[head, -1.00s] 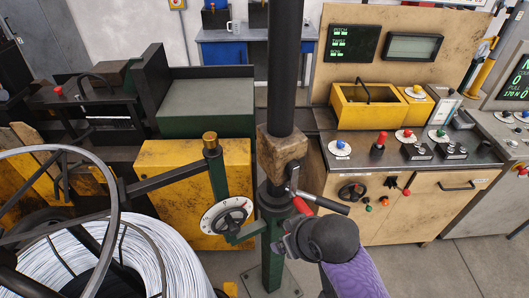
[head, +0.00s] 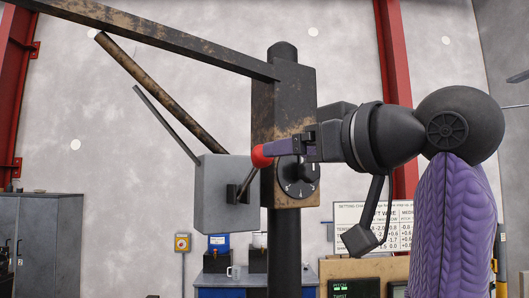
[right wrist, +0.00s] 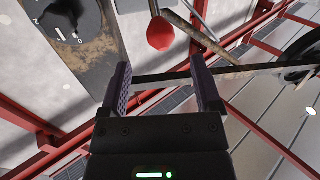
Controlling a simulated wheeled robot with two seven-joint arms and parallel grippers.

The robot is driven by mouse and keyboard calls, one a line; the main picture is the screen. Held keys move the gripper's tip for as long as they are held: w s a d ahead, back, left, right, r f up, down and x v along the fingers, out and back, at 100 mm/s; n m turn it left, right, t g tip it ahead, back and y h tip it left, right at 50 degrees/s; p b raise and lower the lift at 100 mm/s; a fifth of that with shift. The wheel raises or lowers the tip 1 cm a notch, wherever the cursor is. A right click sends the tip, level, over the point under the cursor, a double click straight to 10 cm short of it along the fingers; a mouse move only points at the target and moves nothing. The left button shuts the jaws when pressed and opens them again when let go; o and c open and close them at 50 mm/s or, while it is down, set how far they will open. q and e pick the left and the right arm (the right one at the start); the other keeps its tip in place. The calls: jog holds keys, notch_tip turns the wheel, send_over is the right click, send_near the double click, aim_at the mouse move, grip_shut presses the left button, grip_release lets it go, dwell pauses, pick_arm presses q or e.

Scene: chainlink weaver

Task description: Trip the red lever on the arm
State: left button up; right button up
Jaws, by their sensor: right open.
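The red lever knob (head: 261,157) sits on a short dark rod (head: 245,186) at the grey box (head: 212,195) under the overhead arm (head: 200,40). My right gripper (head: 284,148) reaches in from the right with its fingertips close to the knob. In the right wrist view the jaws (right wrist: 162,85) are apart with nothing between them. The red knob (right wrist: 160,34) lies just beyond the fingertips, roughly centred in the gap. Whether a finger touches it, I cannot tell. My left gripper is out of view.
A black dial (head: 297,180) on the worn block of the dark post (head: 283,250) is right beside my right gripper. A rusty bar (head: 160,90) and a thin grey rod (head: 167,125) slant down to the grey box. Open air lies left of the box.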

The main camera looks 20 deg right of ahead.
aim_at(252, 175)
jog(key=p+x, duration=0.1)
jog(key=x, duration=0.1)
jog(key=p+x, duration=0.1)
jog(key=x, duration=0.2)
jog(key=shift+w+a+r+p, duration=0.15)
jog(key=shift+w+r+p, duration=0.05)
jog(key=shift+w+p, duration=0.1)
jog(key=shift+w+a+f, duration=0.15)
jog(key=shift+w+f, duration=0.05)
jog(key=shift+w, duration=0.25)
grip_shut()
